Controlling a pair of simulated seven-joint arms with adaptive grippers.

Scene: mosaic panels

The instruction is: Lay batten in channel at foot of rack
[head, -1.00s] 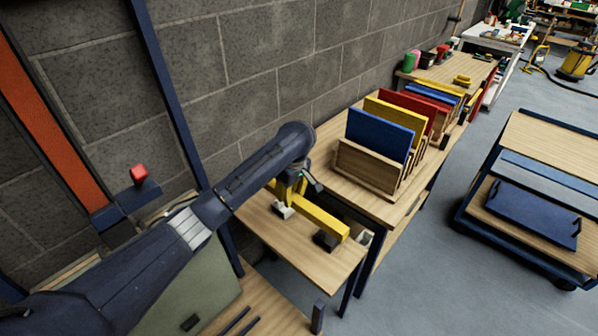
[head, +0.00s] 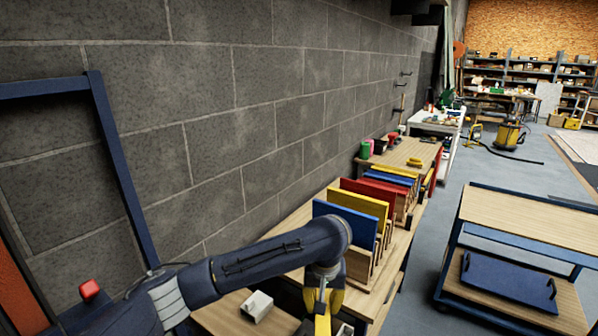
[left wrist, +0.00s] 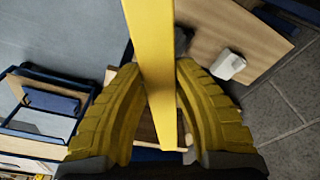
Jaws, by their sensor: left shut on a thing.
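A yellow batten (left wrist: 156,65) runs lengthwise through the left wrist view, between the two ribbed yellow fingers of my left gripper (left wrist: 162,95). The gripper is shut on it. In the head view my left gripper (head: 323,298) is low in the picture, in front of the near end of the rack, with most of the batten hidden or out of frame. The wooden rack (head: 359,265) holds upright blue, yellow and red panels on a bench. I cannot make out the channel at its foot. My right gripper is not in view.
A white block (head: 256,306) stands on the low wooden table, and also shows in the left wrist view (left wrist: 229,64). A trolley (head: 530,220) with a blue tray stands right, across open floor. A block wall runs along the left. A red button (head: 89,289) is near my arm.

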